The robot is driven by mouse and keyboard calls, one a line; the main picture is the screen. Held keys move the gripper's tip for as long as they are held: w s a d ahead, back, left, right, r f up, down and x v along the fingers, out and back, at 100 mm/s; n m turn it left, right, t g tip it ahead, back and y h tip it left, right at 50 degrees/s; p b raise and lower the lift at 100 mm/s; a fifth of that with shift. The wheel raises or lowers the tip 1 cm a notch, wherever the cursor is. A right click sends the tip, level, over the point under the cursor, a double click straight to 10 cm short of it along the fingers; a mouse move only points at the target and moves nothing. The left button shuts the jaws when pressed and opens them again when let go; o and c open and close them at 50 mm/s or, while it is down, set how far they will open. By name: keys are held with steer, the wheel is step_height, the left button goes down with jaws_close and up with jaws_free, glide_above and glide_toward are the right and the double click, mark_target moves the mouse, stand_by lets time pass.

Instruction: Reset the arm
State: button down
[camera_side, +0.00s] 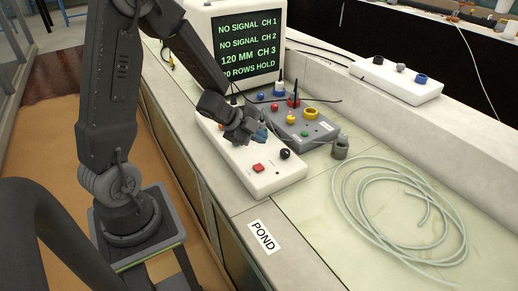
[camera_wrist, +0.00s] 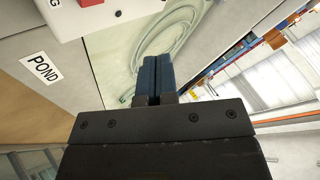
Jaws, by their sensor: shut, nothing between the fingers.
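My arm reaches over the bench from the left in the side view. My gripper (camera_side: 261,134) is above the white control box (camera_side: 272,181), which carries a red button (camera_side: 258,168) and a black knob (camera_side: 285,154). In the wrist view my gripper's blue fingers (camera_wrist: 154,80) are together with nothing between them. I cannot tell in the side view whether the fingertips touch the box. Part of the box top is hidden behind my gripper.
A grey box (camera_side: 322,136) with coloured knobs stands behind the white box. A monitor (camera_side: 249,47) shows green text. Coiled clear hose (camera_side: 348,206) lies on the right. A white box with connectors (camera_side: 396,84) sits on the ledge. A POND label (camera_side: 264,237) marks the front edge.

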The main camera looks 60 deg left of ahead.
steer(key=s+d+r+n+y, duration=0.1)
steer(key=s+r+n+y, duration=0.2)
steer(key=r, duration=0.4)
steer(key=s+d+r+n+y, duration=0.1)
steer(key=r+n+y, duration=0.3)
steer(key=r+n, duration=0.25)
steer(key=s+d+r+n+g+h, duration=0.3)
steer(key=s+d+r+n+h, duration=0.1)
steer(key=s+d, duration=0.6)
steer(key=s, duration=0.3)
steer(key=shift+d+r, duration=0.2)
steer(key=shift+d, duration=0.15)
stand_by(1.2)
